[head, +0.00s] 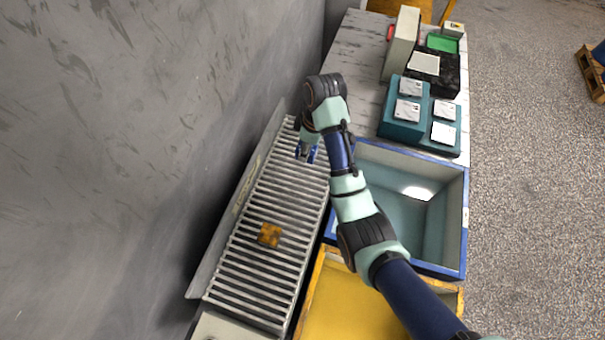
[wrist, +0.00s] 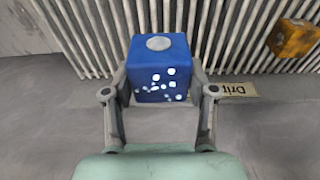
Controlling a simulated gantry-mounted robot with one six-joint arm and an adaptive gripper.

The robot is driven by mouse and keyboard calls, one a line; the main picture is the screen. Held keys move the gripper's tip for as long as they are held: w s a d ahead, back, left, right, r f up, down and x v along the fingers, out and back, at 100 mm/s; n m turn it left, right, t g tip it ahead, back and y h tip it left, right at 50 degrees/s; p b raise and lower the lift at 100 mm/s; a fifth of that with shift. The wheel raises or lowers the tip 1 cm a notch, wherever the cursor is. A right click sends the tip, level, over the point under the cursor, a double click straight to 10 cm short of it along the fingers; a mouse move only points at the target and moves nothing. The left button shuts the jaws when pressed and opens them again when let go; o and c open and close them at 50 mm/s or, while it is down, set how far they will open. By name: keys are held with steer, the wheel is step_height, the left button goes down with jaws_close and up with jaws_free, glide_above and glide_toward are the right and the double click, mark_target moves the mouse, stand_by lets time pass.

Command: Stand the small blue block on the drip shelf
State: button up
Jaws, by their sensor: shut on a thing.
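My gripper (head: 306,152) is over the upper part of the slatted drip shelf (head: 284,184). It is shut on the small blue block (wrist: 158,66), which shows between the two fingers in the wrist view. The block has a pale round spot on its top and bright white dots on the side facing the camera. The slats of the shelf lie behind the block in the wrist view. I cannot tell whether the block touches the slats. In the head view the block is mostly hidden by the fingers.
An orange block (head: 269,235) sits lower on the shelf; it also shows in the wrist view (wrist: 292,38). A blue-rimmed bin (head: 463,225) and a yellow bin (head: 340,305) stand to the right. A teal holder (head: 397,128) with white-topped pieces stands beyond. Shelf slats around the orange block are clear.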

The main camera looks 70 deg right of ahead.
step_height(320, 180, down, 11)
steer(key=shift+r+b, duration=0.2)
steer(key=shift+b, duration=0.35)
steer(key=shift+f, duration=0.15)
steer(key=o, duration=1.6)
steer(key=shift+c, duration=0.2)
steer(key=r+p, duration=0.1)
steer(key=r, duration=0.3)
steer(key=s+r+p, duration=0.1)
steer(key=r, duration=0.3)
steer(key=r+p, duration=0.2)
steer(key=r, duration=0.2)
steer(key=shift+s+r, duration=0.2)
steer(key=shift+s, duration=0.15)
steer(key=shift+f, duration=0.1)
